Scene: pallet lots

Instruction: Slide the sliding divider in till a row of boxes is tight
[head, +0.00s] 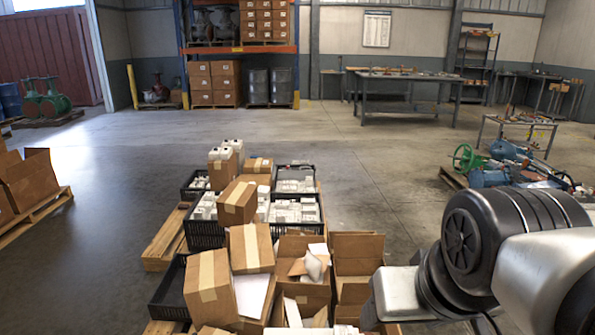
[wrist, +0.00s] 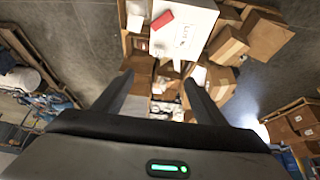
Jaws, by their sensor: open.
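I cannot pick out a sliding divider in either view. In the head view, small white boxes (head: 295,211) stand packed in rows in black crates (head: 206,237) in the middle of the pallet lot. I cannot tell from here whether any row is tight. In the wrist view my gripper (wrist: 158,82) is open, its two dark fingers apart with nothing held between them. Beyond the fingers lie open cartons and a white labelled box (wrist: 188,38) with a small red object (wrist: 162,20) on it. In the head view the gripper is out of sight.
Closed cardboard boxes (head: 238,201) sit on top of the crates. Open cartons (head: 357,247) crowd the near end. A pallet with cartons (head: 30,183) stands at left, and green and blue machinery (head: 495,172) at right. The floor between is clear.

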